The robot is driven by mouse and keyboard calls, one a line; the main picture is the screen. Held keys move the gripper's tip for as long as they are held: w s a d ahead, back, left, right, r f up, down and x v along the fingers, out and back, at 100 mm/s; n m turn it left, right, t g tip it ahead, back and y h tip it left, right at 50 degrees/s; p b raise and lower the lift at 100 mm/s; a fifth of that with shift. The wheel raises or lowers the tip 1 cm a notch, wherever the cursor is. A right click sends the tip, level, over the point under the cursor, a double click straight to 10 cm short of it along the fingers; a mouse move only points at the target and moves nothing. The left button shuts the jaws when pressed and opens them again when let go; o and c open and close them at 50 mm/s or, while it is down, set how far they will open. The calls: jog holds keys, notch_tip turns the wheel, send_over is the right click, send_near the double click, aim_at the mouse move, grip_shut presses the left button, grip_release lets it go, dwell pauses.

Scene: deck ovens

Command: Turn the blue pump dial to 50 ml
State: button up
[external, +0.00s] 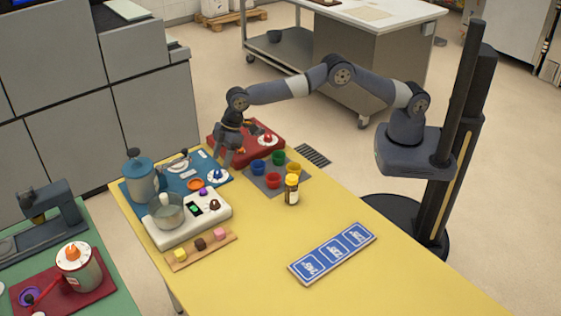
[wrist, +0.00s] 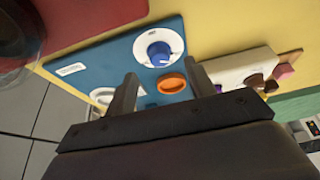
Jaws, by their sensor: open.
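The blue pump dial (external: 217,175) sits on a round white scale plate at the right end of a blue panel (external: 224,184). In the wrist view the blue dial (wrist: 158,52) is clear of my fingers, just beyond their tips. The scale marks and the dial's setting are too small to read. My gripper (external: 229,160) hangs above the panel, near the dial. Its two fingers also show in the wrist view (wrist: 163,82), apart with nothing held between them. An orange oval part (wrist: 172,83) shows between them, on the panel.
A red panel with a red dial (external: 267,139) lies behind. Coloured cups and a yellow-capped bottle (external: 291,190) are to the right. The yellow table's front is mostly clear.

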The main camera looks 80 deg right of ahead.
aim_at(218, 171)
jog(key=shift+x, duration=2.15)
jog(key=shift+c, duration=0.2)
jog(key=c, duration=0.9)
